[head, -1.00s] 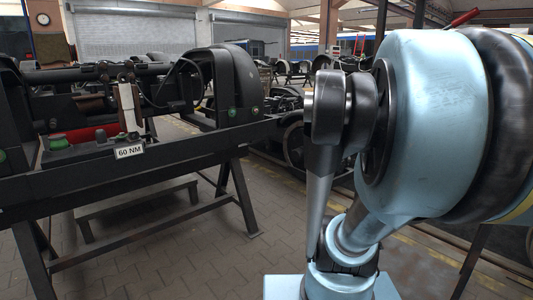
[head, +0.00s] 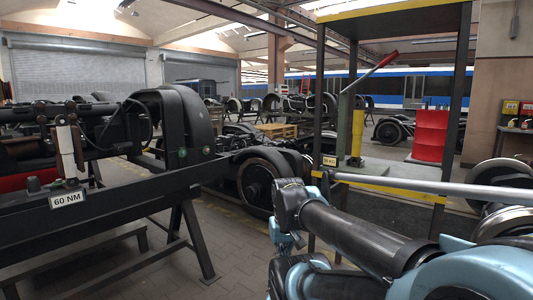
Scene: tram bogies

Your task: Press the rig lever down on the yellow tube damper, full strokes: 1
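The rig (head: 466,100) is a tall dark frame with black-and-yellow edges, right of centre in the head view. Its lever (head: 386,60) has a red grip and a grey rod, and slopes up to the right, grip end raised. Below it the yellow tube damper (head: 357,133) stands upright, with a grey-green post beside it. I cannot see how the lever's lower end joins the damper. My arm fills the lower right, in front of and below the rig. I cannot make out my gripper or its fingers in this view.
A bogie frame on a dark trestle (head: 178,178) with a 60 NM sign (head: 67,199) stands on the left. A wheelset (head: 262,182) lies between it and the rig. Paved floor is clear at lower middle.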

